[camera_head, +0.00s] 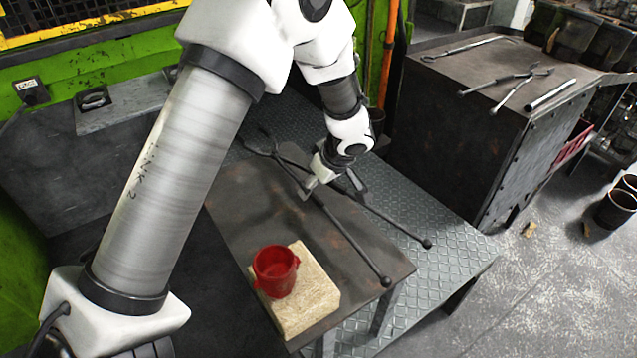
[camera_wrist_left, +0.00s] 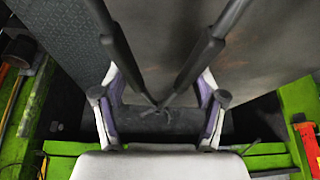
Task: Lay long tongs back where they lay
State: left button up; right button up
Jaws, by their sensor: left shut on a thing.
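The long tongs (camera_head: 345,236) are dark metal, with two long handles ending in small knobs. My left gripper (camera_head: 332,187) is over them, shut on them near where the arms come together. In the left wrist view the tongs (camera_wrist_left: 111,38) run between the two fingers of the gripper (camera_wrist_left: 162,108), with handles spreading toward the top. The jaws point to the back left. One handle reaches the front right of the dark table (camera_head: 240,203); the other extends over the tread plate. I cannot tell whether the tongs touch the table. My right gripper is not in view.
A red cup (camera_head: 275,271) stands on a tan block (camera_head: 312,300) at the table's front. A tread-plate surface (camera_head: 455,258) lies to the right. A dark bench (camera_head: 440,85) at the back right bears several tools. A green machine frame stands behind.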

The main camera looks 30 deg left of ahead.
pick_arm(q)
jog(key=o, duration=0.6)
jog(key=shift+r, duration=0.1)
jog(key=shift+o, duration=0.7)
jog(key=v, duration=1.2)
